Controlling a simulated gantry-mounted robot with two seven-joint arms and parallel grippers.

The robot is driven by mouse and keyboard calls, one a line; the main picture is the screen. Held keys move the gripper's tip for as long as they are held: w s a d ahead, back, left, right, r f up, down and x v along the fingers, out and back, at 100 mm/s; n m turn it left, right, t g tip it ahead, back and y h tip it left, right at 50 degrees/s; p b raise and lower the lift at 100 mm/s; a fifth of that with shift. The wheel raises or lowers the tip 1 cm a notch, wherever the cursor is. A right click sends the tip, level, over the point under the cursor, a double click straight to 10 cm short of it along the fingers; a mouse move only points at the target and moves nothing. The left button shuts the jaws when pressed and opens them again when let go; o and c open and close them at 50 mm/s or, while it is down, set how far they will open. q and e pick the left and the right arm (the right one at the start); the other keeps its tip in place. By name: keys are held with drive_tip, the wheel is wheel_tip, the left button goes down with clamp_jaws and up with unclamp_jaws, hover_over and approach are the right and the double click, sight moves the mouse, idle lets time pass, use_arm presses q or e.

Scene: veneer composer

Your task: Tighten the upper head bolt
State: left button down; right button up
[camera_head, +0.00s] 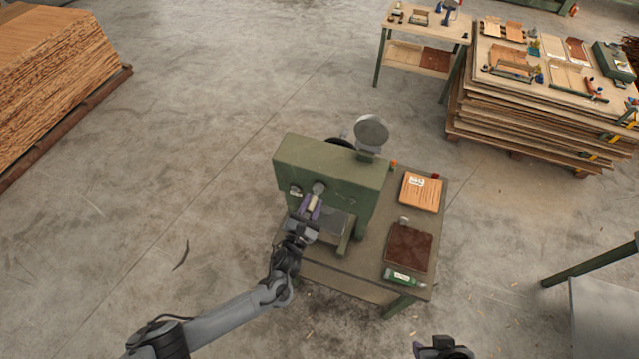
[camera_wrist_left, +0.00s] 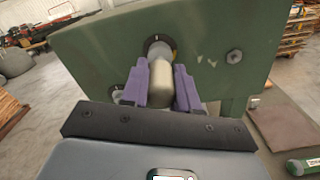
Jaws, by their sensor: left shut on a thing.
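The green machine head (camera_head: 335,165) stands on a small table, and its front face fills the top of the left wrist view (camera_wrist_left: 90,48). My left gripper (camera_head: 310,206) is at this face, its purple fingers (camera_wrist_left: 160,85) shut on a pale cylinder (camera_wrist_left: 160,78). The cylinder's far end lines up with a dark-ringed round fitting (camera_wrist_left: 158,48) on the face; whether it is a bolt or a tool I cannot tell. Another bolt (camera_wrist_left: 234,55) shows to its right. My right gripper (camera_head: 442,349) is cut off at the bottom edge, its fingers unclear.
The table (camera_head: 372,262) also bears a wooden block (camera_head: 421,191), a brown slab (camera_head: 409,248) and a green tube (camera_head: 403,276) on the right. Veneer stacks stand at the left (camera_head: 55,75) and the back right (camera_head: 520,120).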

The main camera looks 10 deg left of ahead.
use_arm(q)
drive_tip(key=shift+s+p, duration=0.3)
drive_tip(key=shift+s, duration=0.05)
drive_tip(key=shift+s+a+p, duration=0.15)
drive_tip(key=shift+s+p, duration=0.3)
drive_tip(key=shift+s, duration=0.1)
drive_tip(key=shift+s+a+p, duration=0.15)
drive_tip(key=shift+s+p, duration=0.3)
drive_tip(key=shift+s, duration=0.25)
drive_tip(key=shift+s+a+p, duration=0.15)
drive_tip(key=shift+s+p, duration=0.25)
drive_tip(key=shift+s, duration=0.3)
drive_tip(key=s+a, duration=0.1)
drive_tip(key=s, duration=0.7)
drive_tip(key=shift+s+a, duration=0.3)
drive_tip(key=shift+s, duration=0.1)
drive_tip(key=w+a+r+n+y, duration=0.1)
drive_tip(key=w+a+r, duration=0.2)
drive_tip(key=r, duration=0.5)
drive_tip(key=w+a+r+n+y, duration=0.1)
drive_tip(key=w+a+r+y, duration=0.1)
drive_tip(key=a+r, duration=0.3)
wheel_tip(320, 180, up, 3)
drive_tip(key=shift+w+r, duration=0.2)
drive_tip(key=shift+w, duration=0.45)
